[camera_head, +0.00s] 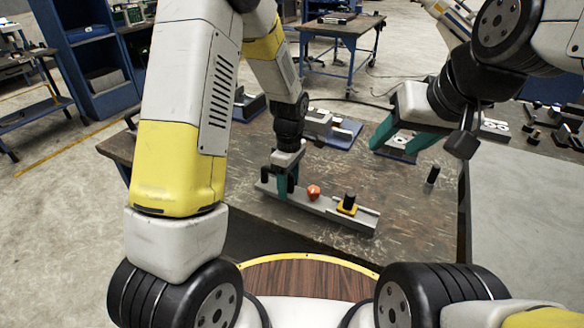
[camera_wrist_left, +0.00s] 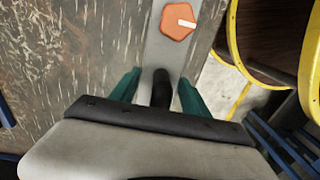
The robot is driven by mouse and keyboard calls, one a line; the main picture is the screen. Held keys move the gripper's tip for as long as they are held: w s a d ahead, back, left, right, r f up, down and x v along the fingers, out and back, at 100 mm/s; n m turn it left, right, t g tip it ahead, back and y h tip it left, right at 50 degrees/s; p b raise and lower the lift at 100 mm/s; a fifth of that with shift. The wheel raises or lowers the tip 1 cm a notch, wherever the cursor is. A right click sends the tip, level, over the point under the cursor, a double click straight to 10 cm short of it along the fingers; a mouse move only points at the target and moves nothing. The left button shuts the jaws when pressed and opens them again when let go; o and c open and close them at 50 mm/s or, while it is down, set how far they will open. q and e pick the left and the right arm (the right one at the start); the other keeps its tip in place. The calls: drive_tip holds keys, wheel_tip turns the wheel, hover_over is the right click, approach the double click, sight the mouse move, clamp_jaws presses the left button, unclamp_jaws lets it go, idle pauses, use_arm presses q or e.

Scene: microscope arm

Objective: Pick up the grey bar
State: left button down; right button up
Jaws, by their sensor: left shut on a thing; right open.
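The grey bar (camera_head: 325,205) is long and flat, lying along the front of the worktable in the head view. It carries an orange-red knob (camera_head: 313,192) near its middle and a black post on a yellow base (camera_head: 347,206) towards its right end. I cannot tell whether the bar touches the table. My right gripper (camera_head: 403,142) is open and empty above the table.
The brown worktable (camera_head: 400,212) has free room around the bar. A small black cylinder (camera_head: 432,174) stands to the right. Grey parts on a blue tray (camera_head: 340,134) lie behind. A grey panel (camera_head: 525,205) borders the right side.

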use_arm(q)
drive_tip(key=s+d+r, duration=0.1)
drive_tip(key=s, duration=1.3)
drive_tip(key=shift+d+r, duration=0.2)
drive_tip(key=shift+d, duration=0.15)
drive_tip(key=n, duration=0.3)
drive_tip(key=shift+w, duration=0.15)
drive_tip(key=shift+w+a+f, duration=0.3)
drive_tip(key=shift+w+f, duration=0.25)
drive_tip(key=shift+w, duration=2.05)
drive_tip(key=shift+w+a+f, duration=0.3)
drive_tip(key=shift+w+f, duration=0.3)
drive_tip(key=shift+w, duration=2.05)
drive_tip(key=shift+w+a+f, duration=0.3)
drive_tip(key=shift+w+f, duration=0.25)
drive_tip(key=shift+w, duration=2.05)
drive_tip(key=shift+f, duration=0.15)
